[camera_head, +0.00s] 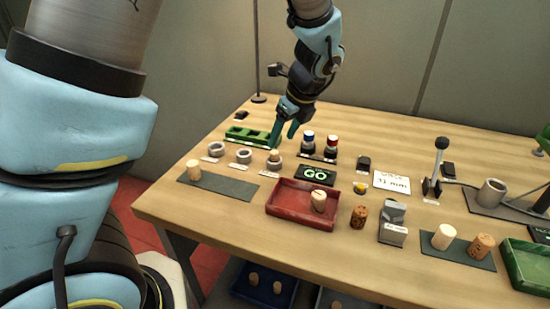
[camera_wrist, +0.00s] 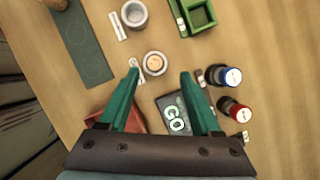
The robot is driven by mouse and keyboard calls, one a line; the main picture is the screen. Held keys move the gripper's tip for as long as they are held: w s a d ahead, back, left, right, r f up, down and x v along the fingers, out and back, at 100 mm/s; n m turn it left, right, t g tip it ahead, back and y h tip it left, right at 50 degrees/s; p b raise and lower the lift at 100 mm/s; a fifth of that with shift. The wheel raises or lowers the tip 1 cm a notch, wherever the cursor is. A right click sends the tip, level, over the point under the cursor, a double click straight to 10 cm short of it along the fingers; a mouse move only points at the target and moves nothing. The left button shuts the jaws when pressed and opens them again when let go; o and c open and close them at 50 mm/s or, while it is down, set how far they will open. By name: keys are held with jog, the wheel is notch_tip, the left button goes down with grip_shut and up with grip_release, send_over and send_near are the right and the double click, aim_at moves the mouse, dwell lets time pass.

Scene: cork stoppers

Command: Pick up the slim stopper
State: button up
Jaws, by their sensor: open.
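My gripper (camera_head: 283,137) is open and empty above the table. In the wrist view its two teal fingers (camera_wrist: 160,74) point toward a small pale stopper (camera_wrist: 154,62) in a light grey ring. In the head view this stopper (camera_head: 274,155) stands in the rightmost of three rings, just below the fingertips and apart from them. Other stoppers are a pale one (camera_head: 193,169) on the left dark mat, one (camera_head: 318,200) in the red tray and a darker printed one (camera_head: 359,217). Two more (camera_head: 443,237) stand on the right mat. I cannot tell by size which is the slim one.
Empty rings (camera_head: 216,149) stand left of the occupied one. A green holder (camera_head: 247,135) is behind them. Blue-topped (camera_head: 308,140) and red-topped (camera_head: 331,146) items stand right of the gripper. A GO panel (camera_head: 315,175) and the red tray (camera_head: 285,211) lie in front.

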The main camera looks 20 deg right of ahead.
aim_at(274, 152)
jog(key=shift+a+p+x, duration=0.2)
jog(key=shift+p+x, duration=0.15)
jog(key=shift+x, duration=0.95)
jog(key=shift+a+p+x, duration=0.2)
jog(key=shift+p+x, duration=0.15)
jog(key=shift+x, duration=0.95)
jog(key=shift+s, duration=0.15)
grip_shut()
